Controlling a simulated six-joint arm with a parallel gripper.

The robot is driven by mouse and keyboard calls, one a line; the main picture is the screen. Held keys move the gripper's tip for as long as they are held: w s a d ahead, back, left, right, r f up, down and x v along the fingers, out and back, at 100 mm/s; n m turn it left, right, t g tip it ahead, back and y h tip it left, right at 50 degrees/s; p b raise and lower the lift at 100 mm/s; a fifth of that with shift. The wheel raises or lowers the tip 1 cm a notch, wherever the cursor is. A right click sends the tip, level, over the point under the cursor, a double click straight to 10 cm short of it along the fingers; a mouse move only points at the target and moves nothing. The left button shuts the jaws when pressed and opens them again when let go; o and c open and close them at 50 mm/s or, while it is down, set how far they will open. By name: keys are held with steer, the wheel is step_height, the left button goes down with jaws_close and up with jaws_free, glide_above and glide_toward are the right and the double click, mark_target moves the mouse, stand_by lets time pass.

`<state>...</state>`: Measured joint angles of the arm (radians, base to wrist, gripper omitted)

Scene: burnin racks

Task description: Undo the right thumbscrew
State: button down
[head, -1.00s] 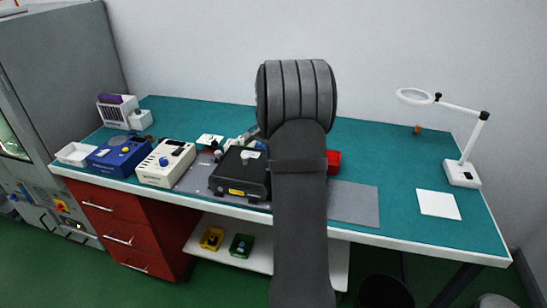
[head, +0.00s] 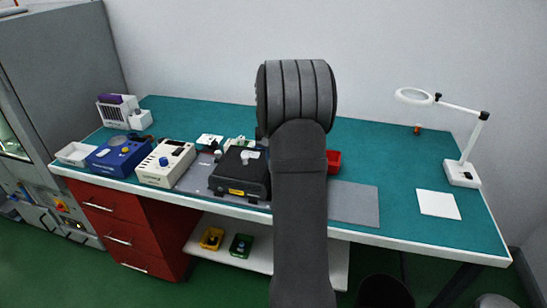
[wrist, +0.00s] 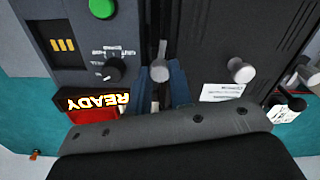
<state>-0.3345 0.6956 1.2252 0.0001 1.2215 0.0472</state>
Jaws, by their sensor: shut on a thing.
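The black unit (head: 240,188) sits on the bench, partly behind my arm in the head view. In the wrist view its dark ribbed face (wrist: 212,35) shows two pale metal thumbscrews. The right thumbscrew (wrist: 160,50) appears in the middle of this turned-round view, at the fingertips. The other thumbscrew (wrist: 242,71) stands free further right in the picture. My gripper (wrist: 161,80) has its blue-grey fingers on both sides of the right thumbscrew and is shut on it. The exact contact is partly hidden. In the head view my arm hides the gripper.
A grey panel with a green button (wrist: 102,8) and black knob (wrist: 114,69) is close beside the fingers. A red READY display (wrist: 95,104) is below it. Cream (head: 166,163) and blue (head: 118,155) boxes stand left. The bench's right side is mostly clear around a lamp (head: 462,172).

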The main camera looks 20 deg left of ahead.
steer(key=shift+n, duration=0.6)
steer(key=shift+r, duration=0.1)
steer(key=c, duration=1.3)
jaws_free()
step_height(320, 180, up, 17)
steer(key=shift+r, duration=0.15)
